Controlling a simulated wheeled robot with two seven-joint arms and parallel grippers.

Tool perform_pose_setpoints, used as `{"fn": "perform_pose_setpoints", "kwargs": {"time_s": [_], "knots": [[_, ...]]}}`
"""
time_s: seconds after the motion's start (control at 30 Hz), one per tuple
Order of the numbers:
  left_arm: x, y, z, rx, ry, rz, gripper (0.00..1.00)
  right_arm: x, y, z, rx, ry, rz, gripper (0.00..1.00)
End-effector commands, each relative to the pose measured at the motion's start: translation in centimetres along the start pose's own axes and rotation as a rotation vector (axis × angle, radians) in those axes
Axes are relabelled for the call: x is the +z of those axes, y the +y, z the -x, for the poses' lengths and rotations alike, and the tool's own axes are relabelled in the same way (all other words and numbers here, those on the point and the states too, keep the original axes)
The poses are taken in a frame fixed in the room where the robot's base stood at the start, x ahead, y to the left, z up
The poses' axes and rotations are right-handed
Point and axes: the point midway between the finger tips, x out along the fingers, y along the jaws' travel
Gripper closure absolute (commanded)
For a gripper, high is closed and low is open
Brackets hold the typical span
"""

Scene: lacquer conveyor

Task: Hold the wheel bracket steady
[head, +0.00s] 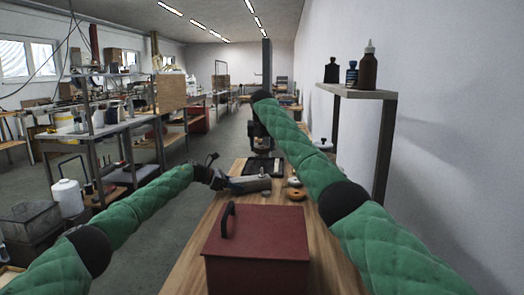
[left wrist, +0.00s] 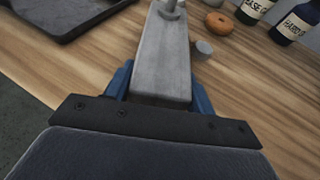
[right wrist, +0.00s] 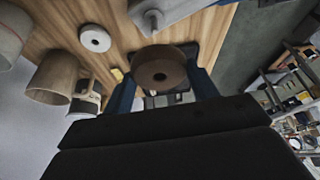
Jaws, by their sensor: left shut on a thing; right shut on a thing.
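The wheel bracket (head: 250,184), a grey metal bar, lies at the end of my left gripper (head: 215,179) above the wooden table. In the left wrist view the bracket (left wrist: 161,55) is between the blue fingers of my left gripper (left wrist: 160,90), shut on it; an upright bolt (left wrist: 171,8) stands at its far end. In the right wrist view my right gripper (right wrist: 161,90) is shut on a dark brown wheel (right wrist: 160,72) with a centre hole. The bracket (right wrist: 165,10) is beside the wheel, apart from it in the picture. My right fingertips are hard to make out in the head view.
A red box (head: 258,245) with a black handle stands near on the table. A dark tray (left wrist: 65,25), an orange-brown ring (left wrist: 218,22), a small grey cylinder (left wrist: 203,48) and labelled bottles (left wrist: 297,24) are around the bracket. A wall shelf (head: 357,93) is at right.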

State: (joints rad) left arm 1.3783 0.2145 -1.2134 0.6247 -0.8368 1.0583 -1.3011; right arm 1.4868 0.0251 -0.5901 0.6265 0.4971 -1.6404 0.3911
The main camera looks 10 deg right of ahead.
Motion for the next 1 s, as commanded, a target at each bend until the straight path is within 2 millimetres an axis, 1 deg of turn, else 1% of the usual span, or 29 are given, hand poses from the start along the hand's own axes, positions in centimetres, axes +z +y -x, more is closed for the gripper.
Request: {"fn": "perform_pose_setpoints", "kwargs": {"time_s": [0.27,0.3,0.37,0.4,0.43,0.77,0.87,1.0], "knots": [[0.0,0.0,0.0,0.000,0.000,0.000,0.87,-0.1,0.0,0.3,0.000,0.000,0.000,0.69],[0.0,0.0,0.0,0.000,0.000,0.000,0.42,-0.1,0.0,0.3,0.000,0.000,0.000,0.69],[0.0,0.0,0.0,0.000,0.000,0.000,0.30,-0.1,0.0,0.3,0.000,0.000,0.000,0.69],[0.0,0.0,0.0,0.000,0.000,0.000,0.22,-0.1,0.0,0.3,0.000,0.000,0.000,0.69],[0.0,0.0,0.0,0.000,0.000,0.000,0.20,-0.1,0.0,0.3,0.000,0.000,0.000,0.69],[0.0,0.0,0.3,0.001,0.000,0.000,0.20,-0.1,0.0,0.3,0.000,0.000,0.000,0.69],[-0.1,0.1,1.1,0.002,0.000,0.000,0.20,-0.1,0.0,0.3,0.000,0.000,0.000,0.69],[-0.1,0.1,3.2,0.002,0.000,0.001,0.20,-0.1,0.0,0.3,0.000,0.000,0.000,0.69]]}}
